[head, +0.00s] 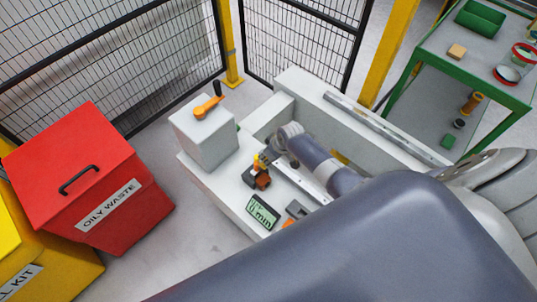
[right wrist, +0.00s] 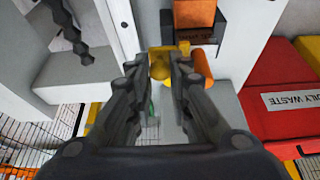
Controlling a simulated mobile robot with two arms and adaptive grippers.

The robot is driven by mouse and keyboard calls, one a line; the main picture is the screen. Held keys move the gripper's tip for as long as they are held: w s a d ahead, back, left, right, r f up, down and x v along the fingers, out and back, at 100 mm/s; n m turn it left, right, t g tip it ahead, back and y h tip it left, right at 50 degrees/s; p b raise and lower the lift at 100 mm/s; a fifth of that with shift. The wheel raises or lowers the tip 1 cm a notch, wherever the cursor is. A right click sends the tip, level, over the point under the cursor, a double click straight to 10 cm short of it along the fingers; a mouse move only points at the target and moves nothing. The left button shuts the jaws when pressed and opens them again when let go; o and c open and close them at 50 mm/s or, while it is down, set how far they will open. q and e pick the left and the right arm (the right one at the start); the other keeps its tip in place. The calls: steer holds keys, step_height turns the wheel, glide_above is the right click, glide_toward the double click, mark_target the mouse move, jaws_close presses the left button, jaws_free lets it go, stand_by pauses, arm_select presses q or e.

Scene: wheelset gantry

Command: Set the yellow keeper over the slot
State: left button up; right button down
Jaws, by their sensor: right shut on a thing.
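The yellow keeper (right wrist: 160,70) is between the fingertips of my right gripper (right wrist: 165,66) in the right wrist view. In the head view a small yellow bit (head: 256,159) shows at the fingertips of my right gripper (head: 265,157), beside a dark fixture with an orange-brown block (head: 262,181). That block (right wrist: 195,14) lies just beyond the fingertips in the right wrist view. The fingers are shut on the keeper. I cannot make out the slot, nor whether the keeper touches the fixture. My left gripper is not in view.
A grey box (head: 205,140) with an orange-handled lever (head: 207,107) stands at the bed's left end. A display (head: 263,212) sits at the near edge. A red oily-waste bin (head: 75,170) stands left. A green cart (head: 470,60) is at the upper right.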

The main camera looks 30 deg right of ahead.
steer(key=c, duration=1.5)
jaws_free()
steer(key=shift+r, duration=0.1)
steer(key=v, duration=1.1)
steer(key=shift+s+d+r, duration=0.1)
steer(key=shift+s+r, duration=0.1)
steer(key=shift+r, duration=0.15)
